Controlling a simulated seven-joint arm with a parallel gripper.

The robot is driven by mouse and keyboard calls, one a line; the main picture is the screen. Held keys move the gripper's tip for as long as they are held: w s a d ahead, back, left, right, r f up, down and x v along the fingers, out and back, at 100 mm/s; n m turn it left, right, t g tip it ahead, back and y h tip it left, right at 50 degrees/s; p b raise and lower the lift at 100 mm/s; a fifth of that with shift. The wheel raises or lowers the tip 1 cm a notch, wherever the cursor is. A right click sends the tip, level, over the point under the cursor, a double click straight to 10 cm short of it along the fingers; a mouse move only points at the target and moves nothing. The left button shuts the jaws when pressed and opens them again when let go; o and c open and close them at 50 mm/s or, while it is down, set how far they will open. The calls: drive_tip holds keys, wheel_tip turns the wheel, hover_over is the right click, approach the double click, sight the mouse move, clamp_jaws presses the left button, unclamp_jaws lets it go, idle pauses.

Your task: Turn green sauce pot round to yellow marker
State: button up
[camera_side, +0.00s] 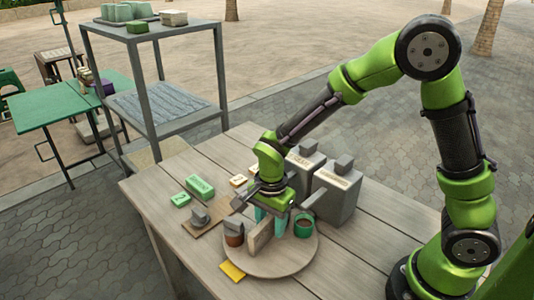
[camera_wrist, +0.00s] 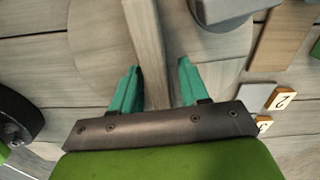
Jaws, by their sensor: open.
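A brown pot (camera_side: 234,234) stands on the left side. An upright wooden bar (camera_side: 260,238) rises between them and also shows in the wrist view (camera_wrist: 148,45). The yellow marker (camera_side: 232,271) lies on the table at the turntable's front left edge. My gripper (camera_side: 270,216) is open over the turntable. In the wrist view its teal fingers (camera_wrist: 156,88) are on either side of the bar, with gaps; their exact height is unclear.
Two grey lidded containers (camera_side: 335,192) stand close behind the turntable. A board with a grey piece (camera_side: 200,217), green blocks (camera_side: 200,187) and small numbered tiles (camera_wrist: 284,98) lie to the left and behind. The table's front right is clear.

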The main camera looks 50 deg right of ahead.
drive_tip(key=shift+c, duration=0.3)
clamp_jaws()
